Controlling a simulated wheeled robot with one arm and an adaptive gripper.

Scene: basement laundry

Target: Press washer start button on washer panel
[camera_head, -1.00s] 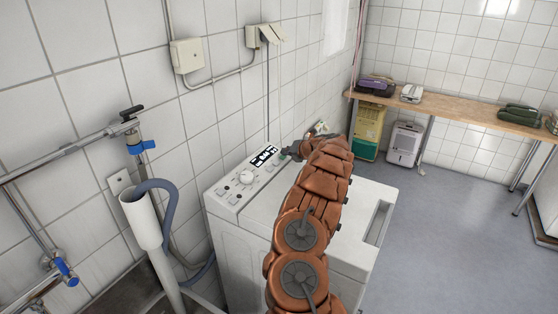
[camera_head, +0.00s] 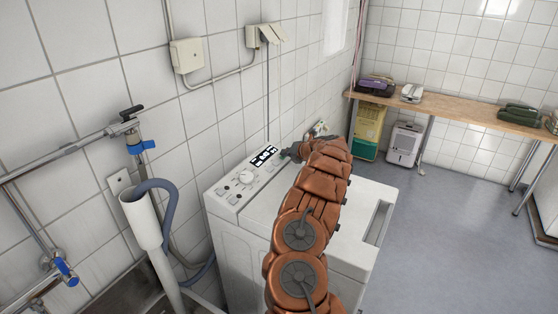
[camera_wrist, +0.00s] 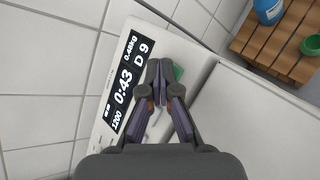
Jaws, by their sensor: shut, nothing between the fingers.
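The white washer (camera_head: 237,255) stands against the tiled wall, its sloped panel (camera_head: 228,188) along the back with a round dial (camera_head: 246,177), small buttons and a lit display (camera_head: 265,155). In the wrist view the display (camera_wrist: 122,86) reads 0:43 and 1200. A green button (camera_wrist: 178,71) shows beside the fingertips, partly covered by them. My gripper (camera_head: 285,153) is over the panel's far end, just right of the display. In the wrist view my gripper (camera_wrist: 159,66) is shut and empty, tips together. I cannot tell whether they touch the button.
A grey drain hose (camera_head: 170,200) and white standpipe (camera_head: 141,220) are left of the washer. The floor (camera_head: 440,230) on the right is clear.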

